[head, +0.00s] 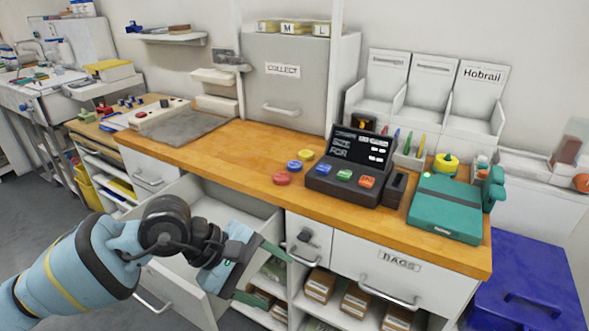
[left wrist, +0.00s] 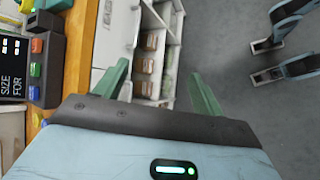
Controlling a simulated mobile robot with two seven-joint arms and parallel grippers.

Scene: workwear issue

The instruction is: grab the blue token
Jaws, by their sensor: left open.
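The blue token (head: 294,165) is a small round disc lying flat on the wooden counter. It lies between a red token (head: 282,179) and a yellow token (head: 306,155), left of the dark console. My left gripper (head: 262,274) is open and empty, in front of the counter and below its top, away from the tokens. Its two green fingers stand apart in the left wrist view (left wrist: 162,88), with shelves and floor beyond them. I cannot make out the blue token surely in the left wrist view. My right gripper is not in view.
The dark console (head: 350,165) has blue, green and orange buttons. A teal box (head: 445,208) stands at the counter's right end. An open drawer (head: 228,207) juts out below the counter near my left gripper. The wooden counter (head: 225,152) is clear left of the tokens.

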